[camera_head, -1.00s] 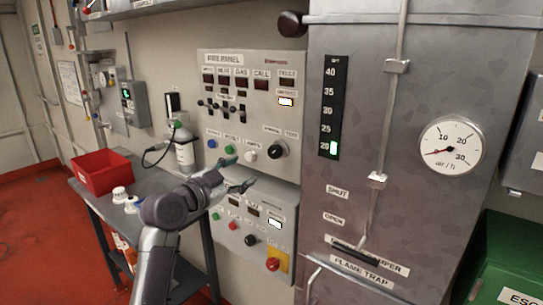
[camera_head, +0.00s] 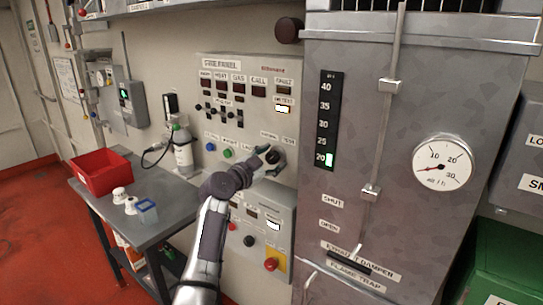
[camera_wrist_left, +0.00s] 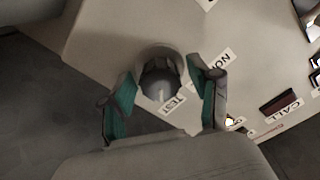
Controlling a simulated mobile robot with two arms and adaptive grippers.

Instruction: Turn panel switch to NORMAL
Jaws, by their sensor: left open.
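The panel switch is a black round knob (camera_head: 273,156) at the lower right of the grey fire panel (camera_head: 215,130). It also shows in the wrist view (camera_wrist_left: 160,78), with a pale mark that seems to point towards the TEST label (camera_wrist_left: 172,105). A partly hidden label starting "NOR" (camera_wrist_left: 212,72) lies to the right of the knob. My left gripper (camera_head: 266,160) is at the knob, with its green-padded fingers (camera_wrist_left: 162,103) open on either side of it. Gaps show beside the knob; contact cannot be told. My right gripper is out of view.
A lower control box (camera_head: 262,230) with a red knob sits below the panel. A large grey metal cabinet (camera_head: 400,120) stands close on the right. A table (camera_head: 165,225) at left holds a red bin (camera_head: 100,175) and small containers.

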